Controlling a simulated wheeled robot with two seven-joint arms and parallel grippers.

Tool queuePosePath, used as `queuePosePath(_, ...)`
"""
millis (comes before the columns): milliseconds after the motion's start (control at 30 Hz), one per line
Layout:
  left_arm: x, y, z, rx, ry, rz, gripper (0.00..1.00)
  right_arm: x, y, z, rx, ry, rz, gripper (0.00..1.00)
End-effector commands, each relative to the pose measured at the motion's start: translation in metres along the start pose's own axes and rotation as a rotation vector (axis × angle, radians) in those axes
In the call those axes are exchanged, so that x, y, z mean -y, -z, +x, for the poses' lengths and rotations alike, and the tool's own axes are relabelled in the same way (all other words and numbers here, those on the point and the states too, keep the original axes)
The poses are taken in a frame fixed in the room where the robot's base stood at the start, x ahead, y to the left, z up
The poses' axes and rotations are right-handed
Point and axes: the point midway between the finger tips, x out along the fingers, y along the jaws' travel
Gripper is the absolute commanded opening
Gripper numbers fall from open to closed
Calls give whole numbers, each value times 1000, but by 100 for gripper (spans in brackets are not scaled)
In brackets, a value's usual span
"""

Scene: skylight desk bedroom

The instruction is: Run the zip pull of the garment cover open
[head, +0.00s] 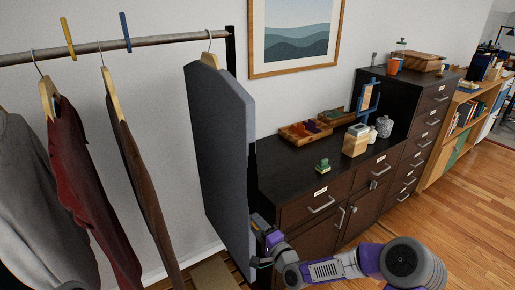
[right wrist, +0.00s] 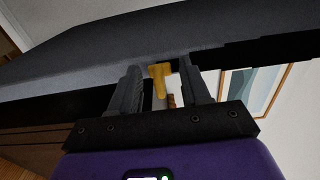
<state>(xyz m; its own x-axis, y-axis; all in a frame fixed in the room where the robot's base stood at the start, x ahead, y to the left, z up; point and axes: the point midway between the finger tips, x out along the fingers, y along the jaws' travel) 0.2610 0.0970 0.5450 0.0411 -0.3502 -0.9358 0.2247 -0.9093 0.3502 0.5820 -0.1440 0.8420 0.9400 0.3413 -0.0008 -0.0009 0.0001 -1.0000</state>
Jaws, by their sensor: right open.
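The grey garment cover (head: 220,140) hangs from the rail on a hanger, its dark narrow edge facing the dresser. It fills the upper part of the right wrist view (right wrist: 90,60). A yellow zip pull (right wrist: 157,80) shows there at the cover's dark edge, between the two fingers of my right gripper (right wrist: 165,72). The fingers are open, with gaps visible on both sides of the pull. In the head view my right gripper (head: 259,226) is at the lower part of the cover's right edge; the pull is hidden there. My left gripper is not in view.
A rail (head: 130,43) carries several hanging garments, including a dark red one (head: 75,170) and a brown one (head: 140,180), left of the cover. A dark dresser (head: 290,160) with small items stands close on the right. Wooden floor (head: 440,210) is clear at right.

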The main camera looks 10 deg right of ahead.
Motion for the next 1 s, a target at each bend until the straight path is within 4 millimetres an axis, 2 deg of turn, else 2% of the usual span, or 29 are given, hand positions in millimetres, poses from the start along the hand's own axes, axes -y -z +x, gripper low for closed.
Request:
queuePosePath(700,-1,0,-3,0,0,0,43,1,1,-54,-1,0,-1,47)
queuePosePath(1000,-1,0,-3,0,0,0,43,0,0,-60,0,1,0,47)
